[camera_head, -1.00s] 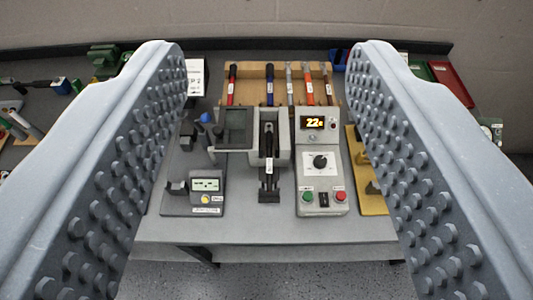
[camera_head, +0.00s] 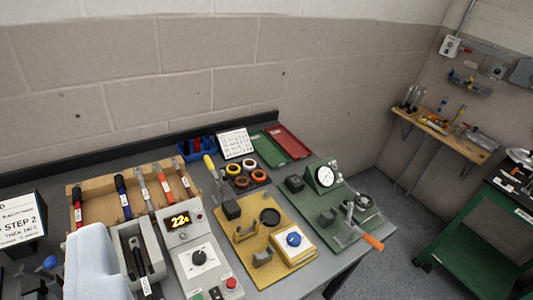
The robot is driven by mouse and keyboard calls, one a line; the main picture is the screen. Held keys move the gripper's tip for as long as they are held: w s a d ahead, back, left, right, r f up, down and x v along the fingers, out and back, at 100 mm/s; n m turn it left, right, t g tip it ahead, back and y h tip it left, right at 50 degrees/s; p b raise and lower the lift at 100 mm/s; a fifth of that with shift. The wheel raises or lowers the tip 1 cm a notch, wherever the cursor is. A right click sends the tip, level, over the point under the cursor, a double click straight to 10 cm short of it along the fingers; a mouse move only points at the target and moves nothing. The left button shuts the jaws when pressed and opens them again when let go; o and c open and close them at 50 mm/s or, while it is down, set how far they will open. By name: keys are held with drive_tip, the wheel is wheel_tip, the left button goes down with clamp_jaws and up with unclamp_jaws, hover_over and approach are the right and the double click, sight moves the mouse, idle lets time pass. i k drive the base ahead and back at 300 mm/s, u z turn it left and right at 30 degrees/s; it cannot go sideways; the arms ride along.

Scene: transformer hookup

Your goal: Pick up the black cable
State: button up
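A black piece with a white label (camera_head: 146,286), which looks like the black cable, lies in a grey open-topped holder (camera_head: 120,234) at the lower left. Its lower end is cut off by the picture's bottom edge. Part of my gripper shows as a light grey finger at the lower left, just left of the holder and covering its near left side. Only this one finger part is in view, so its opening and the space between the fingers are hidden.
Right of the holder stands a grey control box (camera_head: 195,255) with a lit display. A wooden rack (camera_head: 85,190) of coloured handles is behind. A yellow board (camera_head: 265,225) and a green board (camera_head: 325,205) fill the bench rightward. A green cart (camera_head: 470,235) stands on the floor.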

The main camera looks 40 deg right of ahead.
sight(135, 248)
drive_tip(key=z, duration=0.05)
drive_tip(key=k, duration=0.5)
drive_tip(key=u, duration=0.8)
drive_tip(key=i, duration=1.4)
drive_tip(key=z, duration=0.3)
